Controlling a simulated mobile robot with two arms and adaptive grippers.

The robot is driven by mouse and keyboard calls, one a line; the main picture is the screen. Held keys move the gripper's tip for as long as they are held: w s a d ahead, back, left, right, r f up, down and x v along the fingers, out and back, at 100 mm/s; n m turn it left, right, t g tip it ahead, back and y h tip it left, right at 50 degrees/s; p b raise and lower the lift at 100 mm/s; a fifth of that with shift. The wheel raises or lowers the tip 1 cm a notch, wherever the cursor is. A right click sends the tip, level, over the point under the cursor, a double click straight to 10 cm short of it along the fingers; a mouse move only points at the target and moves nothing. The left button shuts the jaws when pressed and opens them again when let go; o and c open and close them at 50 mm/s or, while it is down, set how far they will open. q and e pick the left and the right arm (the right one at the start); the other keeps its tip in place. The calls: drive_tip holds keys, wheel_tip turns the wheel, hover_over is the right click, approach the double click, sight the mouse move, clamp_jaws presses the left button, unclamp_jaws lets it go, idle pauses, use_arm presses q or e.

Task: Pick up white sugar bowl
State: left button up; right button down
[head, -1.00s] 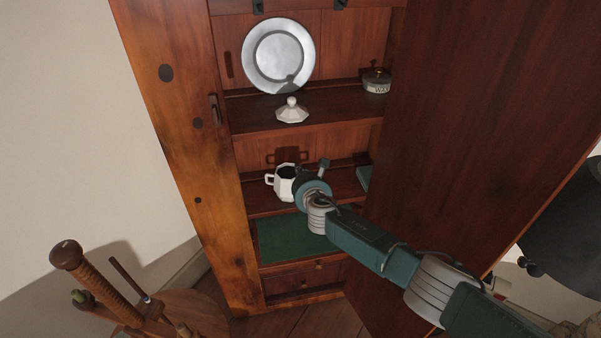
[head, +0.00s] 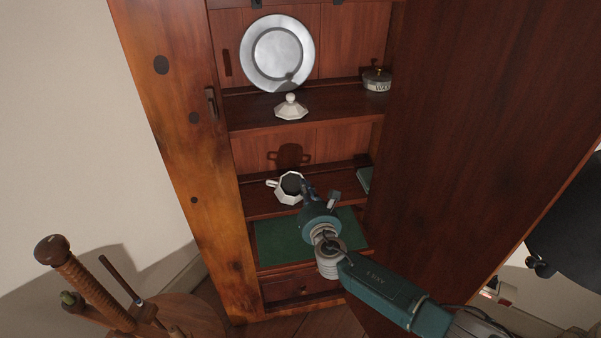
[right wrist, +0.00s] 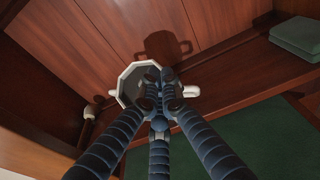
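The white sugar bowl (head: 287,196) is faceted, two-handled and without its lid. It is at the lower shelf of the cabinet, tilted, with its dark opening facing up toward me. My right gripper (head: 308,186) comes in from the right at its near right rim. Whether the bowl touches the shelf is unclear. My left gripper is out of view.
A white lid (head: 291,108) sits on the shelf above, with a pewter plate (head: 278,53) and a wax tin (head: 377,79). The open cabinet door (head: 480,130) stands close right of my arm.

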drive_tip(key=shift+s+a+f, duration=0.1)
drive_tip(key=shift+s+f, duration=0.3)
drive_tip(key=shift+f, duration=0.2)
drive_tip(key=shift+b+x, duration=0.7)
drive_tip(key=shift+x, duration=0.55)
drive_tip(key=shift+w+a, duration=0.15)
drive_tip(key=shift+w, duration=0.5)
drive_tip(key=shift+w+r, duration=0.2)
drive_tip(key=shift+r, duration=0.15)
